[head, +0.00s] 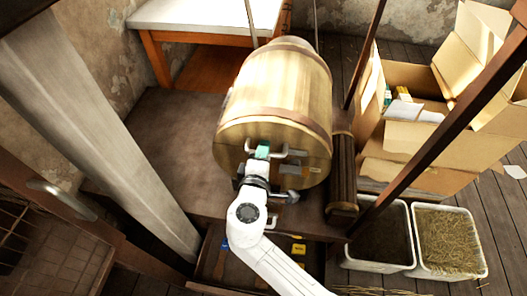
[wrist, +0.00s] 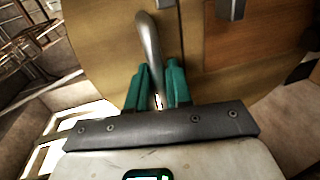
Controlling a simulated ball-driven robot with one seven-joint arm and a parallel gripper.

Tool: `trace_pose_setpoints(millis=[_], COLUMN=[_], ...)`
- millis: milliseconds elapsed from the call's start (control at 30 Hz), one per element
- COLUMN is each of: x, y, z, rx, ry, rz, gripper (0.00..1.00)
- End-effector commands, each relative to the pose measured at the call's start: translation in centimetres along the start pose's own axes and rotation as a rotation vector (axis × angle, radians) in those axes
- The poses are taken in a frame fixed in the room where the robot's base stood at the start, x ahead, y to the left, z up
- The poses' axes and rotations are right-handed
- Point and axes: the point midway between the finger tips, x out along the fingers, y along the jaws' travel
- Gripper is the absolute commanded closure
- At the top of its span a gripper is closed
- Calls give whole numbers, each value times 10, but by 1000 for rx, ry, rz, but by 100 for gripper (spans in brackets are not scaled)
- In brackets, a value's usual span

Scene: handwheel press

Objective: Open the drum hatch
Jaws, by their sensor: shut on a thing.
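The wooden drum (head: 275,95) lies on its side in the middle of the head view, its round end face towards me. My gripper (head: 262,152) is at this end face. In the wrist view, my green fingers (wrist: 158,88) stand on both sides of the lower end of a curved grey metal handle (wrist: 149,42) and are shut on it. The handle is mounted on the wooden hatch face (wrist: 105,50), which looks closed. Grey metal fittings (head: 291,170) sit right of my gripper on the end face. The handle's lower end is partly hidden by the fingers.
A dark ribbed roller (head: 342,175) stands right of the drum. A slanted brown post (head: 440,130) crosses the right side. White bins (head: 385,268) and open cardboard boxes (head: 415,140) lie beyond. A pale upright post (head: 85,120) stands at left.

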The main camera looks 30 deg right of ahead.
Motion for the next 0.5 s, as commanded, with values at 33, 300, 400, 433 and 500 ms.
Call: trace_pose_setpoints(millis=[33, 300, 400, 433, 500], x=[0, 0, -1, -1, -2], y=[-1, 0, 2, 3, 7], z=[0, 0, 0, -1, -2], rx=[-1, -2, -9, -14, -30], ry=[0, 0, -2, -3, -6], rz=[-1, -1, -1, -1, 0], gripper=[100, 100, 100, 100, 100])
